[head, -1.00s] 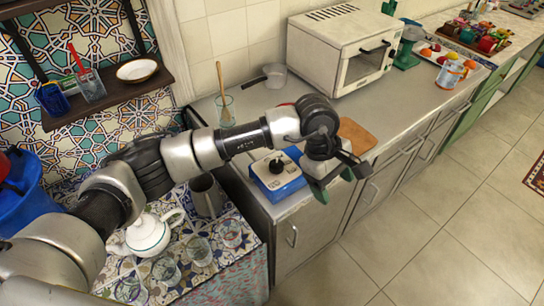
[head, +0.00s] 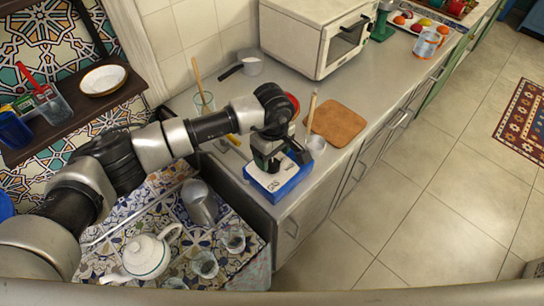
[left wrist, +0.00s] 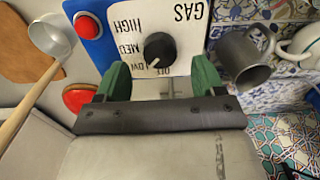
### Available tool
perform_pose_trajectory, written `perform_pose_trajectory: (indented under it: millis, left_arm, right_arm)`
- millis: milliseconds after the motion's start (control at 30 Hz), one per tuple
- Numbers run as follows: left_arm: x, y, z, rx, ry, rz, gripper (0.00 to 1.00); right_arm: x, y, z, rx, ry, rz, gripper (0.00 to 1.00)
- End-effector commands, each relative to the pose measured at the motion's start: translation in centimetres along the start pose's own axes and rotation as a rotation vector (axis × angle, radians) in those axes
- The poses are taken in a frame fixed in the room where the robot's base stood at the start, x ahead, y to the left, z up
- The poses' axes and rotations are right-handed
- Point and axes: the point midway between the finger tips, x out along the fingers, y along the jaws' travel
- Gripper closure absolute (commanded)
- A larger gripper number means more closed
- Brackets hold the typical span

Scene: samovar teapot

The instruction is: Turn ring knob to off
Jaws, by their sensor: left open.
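The blue gas box (head: 284,187) with a white panel stands on the counter near its front left corner. Its black round knob (left wrist: 158,49) shows in the left wrist view, on the panel (left wrist: 133,22) marked GAS, HIGH, MED, LOW and OFF. A pale mark shows near the knob's lower edge; the exact setting is hard to tell. A red button (left wrist: 88,26) sits on the blue face. My left gripper (head: 281,160) is above the box and hides the knob in the head view. Its green fingers (left wrist: 162,76) are open, apart on both sides just short of the knob.
A ladle (head: 316,143) and a brown board (head: 338,123) lie right of the box. A white oven (head: 300,38) stands behind.

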Motion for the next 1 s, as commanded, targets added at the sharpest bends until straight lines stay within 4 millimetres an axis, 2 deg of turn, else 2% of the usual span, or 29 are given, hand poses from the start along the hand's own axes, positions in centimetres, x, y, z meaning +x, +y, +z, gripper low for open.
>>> perform_pose_trajectory:
  millis: [100,233,400,600,900,1000]
  left_arm:
    - [1.7,0.0,0.1,0.0,-0.002,-0.003,0.31]
    - [2.9,0.0,0.1,0.0,-0.002,0.0,0.31]
    - [3.5,0.0,0.1,0.001,-0.001,0.001,0.31]
    - [3.5,0.0,0.1,0.001,-0.001,0.001,0.33]
    - [3.5,0.0,0.1,0.0,-0.001,0.001,0.79]
    - [3.5,0.0,0.1,-0.001,-0.001,0.001,0.8]
  right_arm:
    - [-0.7,-0.1,-0.6,0.001,0.009,-0.001,0.58]
    - [-0.9,-0.5,-1.7,0.004,0.025,-0.007,0.58]
    - [-0.9,-1.3,-2.2,0.008,0.034,-0.016,0.58]
    - [-0.9,-1.3,-2.2,0.008,0.033,-0.016,0.58]
    - [-0.9,-0.8,-1.7,0.004,0.026,-0.01,0.58]
    - [-0.9,-0.6,-1.6,0.003,0.024,-0.008,0.58]
